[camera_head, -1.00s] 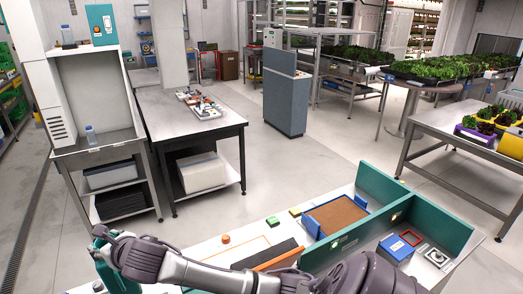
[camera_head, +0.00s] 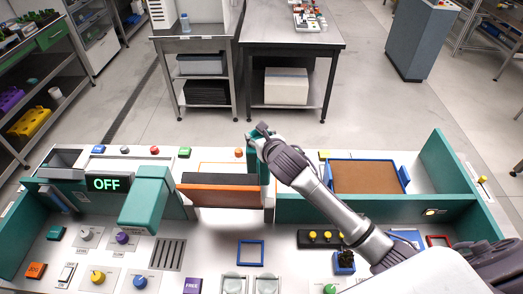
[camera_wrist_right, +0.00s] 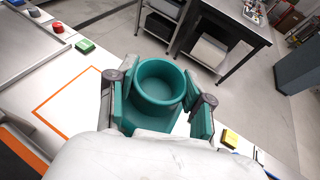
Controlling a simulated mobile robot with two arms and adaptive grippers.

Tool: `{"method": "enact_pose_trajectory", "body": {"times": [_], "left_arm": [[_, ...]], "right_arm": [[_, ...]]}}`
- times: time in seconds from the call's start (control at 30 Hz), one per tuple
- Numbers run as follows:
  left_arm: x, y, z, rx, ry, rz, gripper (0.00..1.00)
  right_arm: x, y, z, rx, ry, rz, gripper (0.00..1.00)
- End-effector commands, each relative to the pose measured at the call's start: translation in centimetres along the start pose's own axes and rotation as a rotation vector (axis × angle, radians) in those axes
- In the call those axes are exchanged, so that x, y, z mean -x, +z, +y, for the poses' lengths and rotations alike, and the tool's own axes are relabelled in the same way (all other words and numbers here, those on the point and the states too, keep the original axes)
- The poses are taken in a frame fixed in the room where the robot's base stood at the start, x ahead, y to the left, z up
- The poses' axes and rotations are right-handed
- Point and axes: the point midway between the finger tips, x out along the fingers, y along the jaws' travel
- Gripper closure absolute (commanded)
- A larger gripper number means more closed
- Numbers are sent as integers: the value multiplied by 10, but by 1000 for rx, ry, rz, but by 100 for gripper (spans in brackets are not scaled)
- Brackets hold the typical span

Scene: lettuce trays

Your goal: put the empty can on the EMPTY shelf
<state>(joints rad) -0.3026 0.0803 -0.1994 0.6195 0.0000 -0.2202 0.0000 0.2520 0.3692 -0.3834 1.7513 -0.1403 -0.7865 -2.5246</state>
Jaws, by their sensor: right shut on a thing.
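My right gripper (camera_head: 257,143) reaches over the far edge of the white console. In the right wrist view my gripper (camera_wrist_right: 160,108) has a teal, round, open-topped can (camera_wrist_right: 161,103) between its two fingers, and it is shut on it. The can is upright and its inside looks empty. In the head view the can is mostly hidden by the gripper and wrist. A dark rack with shelves (camera_head: 28,92) stands at the far left, holding purple and yellow things. I cannot read an EMPTY label on any shelf. My left gripper is out of view.
The console has teal dividing walls (camera_head: 375,209), a blue-framed brown tray (camera_head: 366,190), an orange-edged panel (camera_head: 222,193), a teal block (camera_head: 146,198), an OFF display (camera_head: 108,184) and several knobs. Beyond it are steel tables (camera_head: 292,32) and open grey floor (camera_head: 350,118).

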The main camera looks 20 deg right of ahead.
Motion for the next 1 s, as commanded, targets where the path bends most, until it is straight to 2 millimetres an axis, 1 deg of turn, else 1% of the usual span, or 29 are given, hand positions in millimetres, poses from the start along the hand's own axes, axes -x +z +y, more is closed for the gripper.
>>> {"method": "enact_pose_trajectory", "body": {"times": [0.03, 0.17, 0.3, 0.4, 0.77, 0.8, 0.93, 1.0], "left_arm": [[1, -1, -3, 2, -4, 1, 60], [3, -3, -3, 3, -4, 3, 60], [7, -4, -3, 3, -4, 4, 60], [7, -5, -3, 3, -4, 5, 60], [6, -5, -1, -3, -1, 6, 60], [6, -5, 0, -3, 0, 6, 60], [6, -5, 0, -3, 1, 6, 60], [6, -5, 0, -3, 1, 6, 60]], "right_arm": [[-2, -4, 1, -4, 1, -1, 100], [-7, -15, 1, -3, 1, -1, 100], [-15, -34, 1, -4, 1, 1, 100], [-18, -42, 0, -2, 1, -3, 100], [-20, -46, 0, 1, 0, -3, 100], [-20, -47, 0, 1, 0, -2, 46], [-20, -46, 0, 0, 0, -2, 24], [-20, -46, 0, 0, 0, -2, 24]]}}
